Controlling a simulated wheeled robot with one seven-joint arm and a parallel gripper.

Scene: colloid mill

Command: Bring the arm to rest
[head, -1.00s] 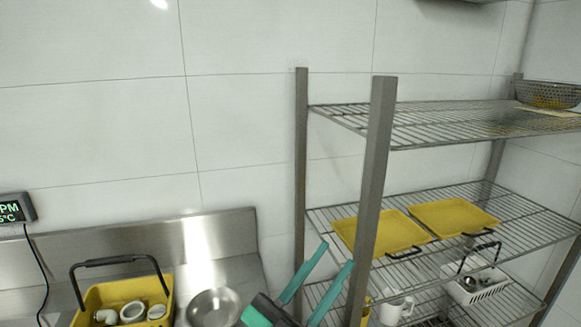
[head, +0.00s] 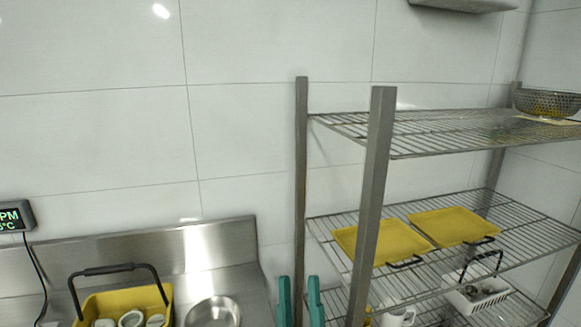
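My gripper (head: 299,300) shows at the bottom edge of the head view as two upright teal fingers with a gap between them. It is open, and I see nothing between the fingers. It is in front of the wire rack's left front area, to the right of a metal bowl (head: 213,312). The rest of my arm is below the picture and hidden.
A wire shelf rack (head: 377,180) stands at the right, with two yellow trays (head: 380,240) (head: 455,226), a white basket (head: 476,294) and a perforated metal bowl (head: 547,102). A yellow caddy (head: 125,302) with a black handle is at the left on the steel counter (head: 150,255).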

